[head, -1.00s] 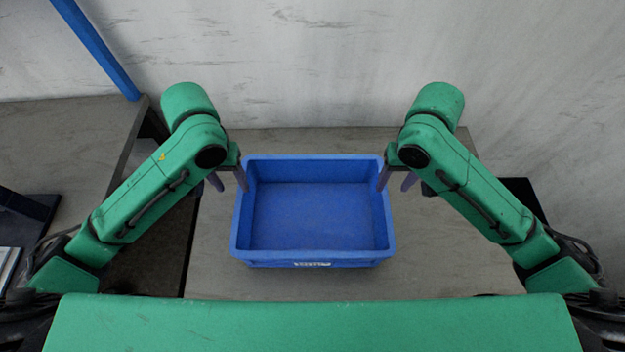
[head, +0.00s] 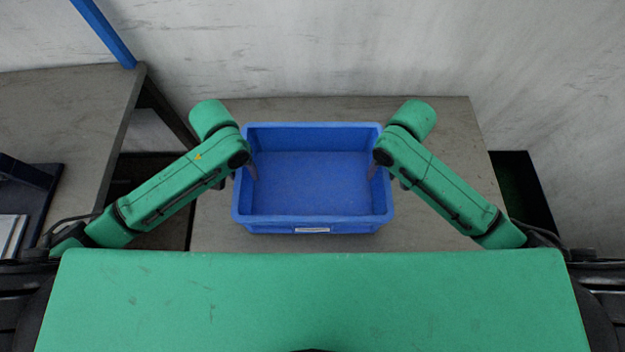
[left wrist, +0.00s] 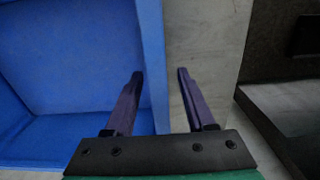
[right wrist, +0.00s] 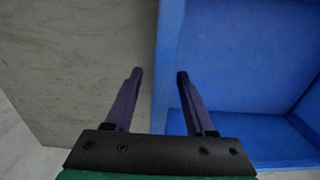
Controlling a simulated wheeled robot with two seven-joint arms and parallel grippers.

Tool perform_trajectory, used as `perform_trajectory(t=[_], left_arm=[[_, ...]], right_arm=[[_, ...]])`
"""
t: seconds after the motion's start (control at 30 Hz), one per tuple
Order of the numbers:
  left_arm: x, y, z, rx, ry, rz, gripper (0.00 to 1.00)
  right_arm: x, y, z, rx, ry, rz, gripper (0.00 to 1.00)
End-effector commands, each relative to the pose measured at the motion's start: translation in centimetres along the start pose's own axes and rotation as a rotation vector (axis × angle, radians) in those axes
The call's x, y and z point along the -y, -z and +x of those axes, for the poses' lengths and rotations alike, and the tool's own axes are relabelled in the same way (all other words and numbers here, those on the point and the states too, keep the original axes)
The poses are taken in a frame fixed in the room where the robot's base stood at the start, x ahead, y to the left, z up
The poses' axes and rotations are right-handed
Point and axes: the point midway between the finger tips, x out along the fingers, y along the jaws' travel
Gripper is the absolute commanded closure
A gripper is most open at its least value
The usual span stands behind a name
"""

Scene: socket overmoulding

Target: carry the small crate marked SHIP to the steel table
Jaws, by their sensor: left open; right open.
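An empty blue crate (head: 312,222) sits on a grey table in the head view, with a small white label (head: 312,230) on its near wall, too small to read. My left gripper (head: 246,172) is open at the crate's left wall. In the left wrist view its fingers (left wrist: 160,82) stand either side of the wall (left wrist: 152,50), one inside and one outside. My right gripper (head: 380,172) is open at the right wall. In the right wrist view its fingers (right wrist: 160,80) likewise straddle the wall (right wrist: 168,50).
The grey table (head: 440,115) has bare room around the crate. Another grey table (head: 60,110) stands at the left across a gap, with a dark item (head: 35,185) on it. A blue post (head: 103,32) rises at the back left. A wall stands behind.

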Motion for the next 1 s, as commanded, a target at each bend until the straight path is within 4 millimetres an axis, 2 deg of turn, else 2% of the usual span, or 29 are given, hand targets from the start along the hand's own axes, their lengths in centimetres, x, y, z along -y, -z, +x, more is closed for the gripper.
perform_trajectory(t=[0.1, 0.2, 0.53, 0.67, 0.7, 1.0], left_arm=[[0.0, 0.0, 1.9, 0.002, 0.0, -0.001, 0.45], [0.0, 0.0, 2.9, 0.001, 0.0, 0.0, 0.45], [-0.1, 0.0, 3.4, -0.001, -0.001, 0.001, 0.45], [-0.1, 0.0, 3.4, 0.0, -0.001, 0.001, 0.95], [0.0, 0.0, 3.4, 0.0, -0.001, 0.001, 1.0], [-0.1, 0.0, 3.4, -0.001, -0.001, 0.001, 1.0]], right_arm=[[0.0, 0.0, 1.9, 0.002, -0.001, 0.0, 0.45], [0.0, -0.1, 3.0, 0.002, 0.0, -0.001, 0.45], [0.0, 0.0, 3.4, 0.0, 0.001, -0.001, 0.45], [0.0, 0.0, 3.4, 0.0, 0.001, -0.001, 0.95], [0.0, 0.0, 3.4, 0.0, 0.001, -0.001, 1.0], [0.0, 0.0, 3.4, -0.001, 0.001, -0.001, 1.0]])
